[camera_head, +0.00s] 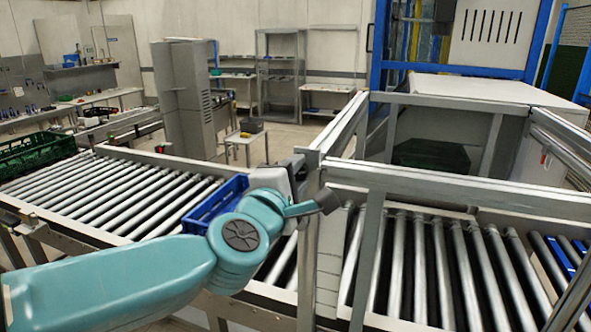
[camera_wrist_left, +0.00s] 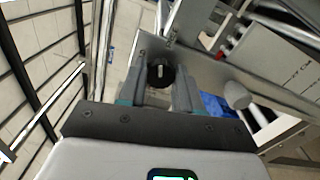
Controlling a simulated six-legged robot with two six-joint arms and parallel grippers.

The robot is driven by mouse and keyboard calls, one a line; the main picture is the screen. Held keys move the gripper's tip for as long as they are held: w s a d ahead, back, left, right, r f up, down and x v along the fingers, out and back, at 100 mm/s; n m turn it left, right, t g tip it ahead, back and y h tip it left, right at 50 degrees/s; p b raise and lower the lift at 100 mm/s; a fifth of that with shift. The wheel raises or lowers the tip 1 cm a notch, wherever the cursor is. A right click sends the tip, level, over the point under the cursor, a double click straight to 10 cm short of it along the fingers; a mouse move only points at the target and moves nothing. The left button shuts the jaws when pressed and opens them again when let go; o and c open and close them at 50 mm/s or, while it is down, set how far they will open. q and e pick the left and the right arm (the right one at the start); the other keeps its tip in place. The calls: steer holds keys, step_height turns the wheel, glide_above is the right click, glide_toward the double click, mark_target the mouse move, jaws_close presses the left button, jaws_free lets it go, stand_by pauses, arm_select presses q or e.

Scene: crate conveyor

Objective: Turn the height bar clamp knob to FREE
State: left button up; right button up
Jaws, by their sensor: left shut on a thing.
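The clamp knob (camera_wrist_left: 160,75) is black and round with a pale pointer line, and shows in the left wrist view on a grey metal plate (camera_wrist_left: 203,66). My left gripper (camera_wrist_left: 161,86) has its two fingers on either side of the knob and is shut on it. In the head view my left gripper (camera_head: 298,170) is at the grey post where the frame rails meet, and the knob is hidden there. My right gripper is in neither view.
A blue crate (camera_head: 203,215) stands on the left roller conveyor (camera_head: 125,195), partly behind my left arm. A green crate (camera_head: 35,150) is at the far left. Grey frame rails (camera_head: 440,183) cross above the right rollers. A dark green crate (camera_head: 430,154) sits under the machine.

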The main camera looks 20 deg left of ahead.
arm_select(q)
steer(key=shift+m+p, duration=0.55)
steer(key=shift+m, duration=1.35)
steer(key=shift+f, duration=0.1)
steer(key=o, duration=1)
steer(key=shift+o, duration=0.2)
steer(key=shift+s+d, duration=0.1)
steer(key=shift+s, duration=0.05)
steer(key=shift+s, duration=0.4)
steer(key=s, duration=1.5)
steer(key=shift+s+a, duration=0.2)
steer(key=shift+a, duration=0.15)
